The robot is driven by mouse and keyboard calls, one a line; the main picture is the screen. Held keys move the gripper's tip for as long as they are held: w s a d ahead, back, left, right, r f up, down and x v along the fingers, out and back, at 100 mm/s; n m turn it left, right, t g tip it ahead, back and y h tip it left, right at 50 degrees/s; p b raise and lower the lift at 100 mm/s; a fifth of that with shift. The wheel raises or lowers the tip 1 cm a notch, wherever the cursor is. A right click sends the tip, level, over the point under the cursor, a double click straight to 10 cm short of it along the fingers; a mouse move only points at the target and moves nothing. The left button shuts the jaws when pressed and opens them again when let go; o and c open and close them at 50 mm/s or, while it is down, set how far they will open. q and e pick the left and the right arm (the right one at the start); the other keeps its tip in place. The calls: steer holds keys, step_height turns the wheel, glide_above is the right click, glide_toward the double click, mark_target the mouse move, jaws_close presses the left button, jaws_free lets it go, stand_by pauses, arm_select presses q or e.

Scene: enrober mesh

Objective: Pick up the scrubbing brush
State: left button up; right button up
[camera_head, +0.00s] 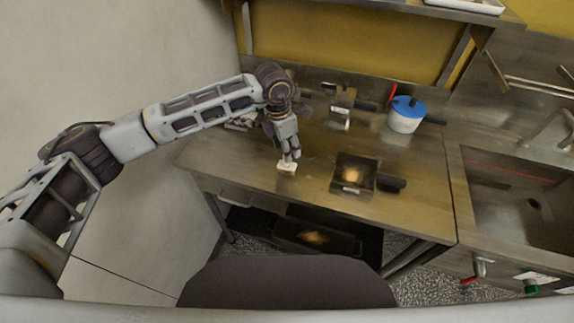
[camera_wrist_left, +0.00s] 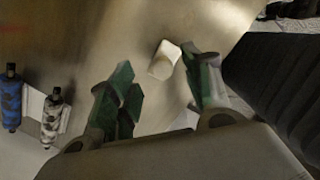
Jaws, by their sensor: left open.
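A small pale block, which I take to be the scrubbing brush (camera_head: 287,167), lies on the steel counter near its front edge; its bristles cannot be made out. My left gripper (camera_head: 291,156) points down just above it. In the left wrist view the pale block (camera_wrist_left: 162,62) shows between and slightly beyond the green-padded fingertips of the open left gripper (camera_wrist_left: 157,62), nearer the right finger. I cannot tell whether either finger touches it. My right gripper is not in view.
A dark square pan (camera_head: 354,174) sits right of the gripper. A white pot with a blue lid (camera_head: 406,114) stands farther back, and a sink (camera_head: 520,205) is at the right. Blue and grey patterned items (camera_wrist_left: 12,100) lie at the left wrist view's left.

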mark_target(282, 166)
arm_select(q)
steer(key=shift+s+f+p, duration=0.1)
steer(key=shift+f+p, duration=0.25)
steer(key=shift+f, duration=0.45)
steer(key=shift+f+p, duration=0.45)
steer(key=shift+f, duration=1.4)
steer(key=c, duration=0.8)
jaws_close()
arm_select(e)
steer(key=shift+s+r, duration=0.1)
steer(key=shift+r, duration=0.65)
